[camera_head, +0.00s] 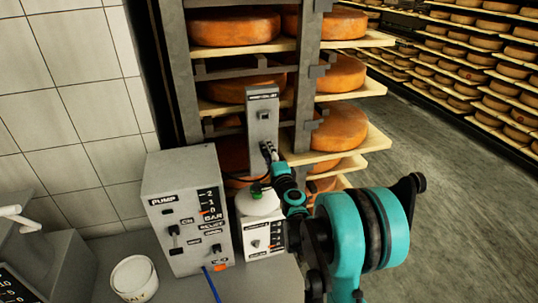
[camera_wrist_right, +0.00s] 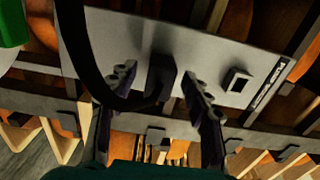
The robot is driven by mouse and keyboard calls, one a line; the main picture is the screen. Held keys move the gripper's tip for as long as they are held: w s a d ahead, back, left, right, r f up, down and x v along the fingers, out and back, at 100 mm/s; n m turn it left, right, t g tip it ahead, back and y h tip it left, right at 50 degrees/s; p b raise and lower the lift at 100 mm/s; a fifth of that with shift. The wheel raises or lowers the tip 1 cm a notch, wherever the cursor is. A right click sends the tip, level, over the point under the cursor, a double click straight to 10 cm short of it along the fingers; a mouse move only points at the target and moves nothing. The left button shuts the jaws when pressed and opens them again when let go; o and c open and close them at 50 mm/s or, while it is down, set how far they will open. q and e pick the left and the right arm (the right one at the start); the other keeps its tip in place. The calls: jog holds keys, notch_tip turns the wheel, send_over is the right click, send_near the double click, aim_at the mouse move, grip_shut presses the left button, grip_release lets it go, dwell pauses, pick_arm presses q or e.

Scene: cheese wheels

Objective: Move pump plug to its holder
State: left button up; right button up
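A grey upright plate (camera_head: 262,128) with a label at its top and a small dark square socket stands in front of the cheese rack. It fills much of the right wrist view (camera_wrist_right: 215,50). The black plug (camera_wrist_right: 161,80) is against the plate there, and a thick black cable (camera_wrist_right: 82,65) loops down to it. My right gripper (camera_head: 268,151) is at the plate's lower part. In the wrist view its fingers (camera_wrist_right: 158,76) stand apart on both sides of the plug, with gaps showing. Whether the plug is seated is unclear. My left gripper is not in view.
A grey pump box (camera_head: 182,215) stands on the bench, beside a smaller white box (camera_head: 257,236) with a rounded white top. A white cup (camera_head: 134,279) is at front left. Wooden shelves of cheese wheels (camera_head: 340,73) are close behind. The floor at right is clear.

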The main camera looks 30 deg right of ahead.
jog(key=shift+s, duration=0.1)
jog(key=v, duration=1.2)
jog(key=shift+a+r, duration=0.1)
jog(key=shift+a, duration=0.05)
jog(key=s+a+f+n+g+y, duration=0.1)
jog(key=s+a+n+g+y, duration=0.15)
jog(key=a+n, duration=0.5)
jog(key=s+a+n+g+y, duration=0.1)
jog(key=a+n+y, duration=0.3)
jog(key=a, duration=0.6)
jog(key=s+a+f+n+g+h, duration=0.1)
jog(key=s+f+n+g, duration=0.2)
jog(key=s, duration=0.5)
jog(key=s+f+n+g+h, duration=0.1)
jog(key=s+f+n+g, duration=0.3)
jog(key=s+n, duration=0.2)
jog(key=shift+s+a+f, duration=0.15)
jog(key=shift+s+a, duration=0.2)
jog(key=shift+s, duration=0.75)
jog(key=shift+h, duration=0.25)
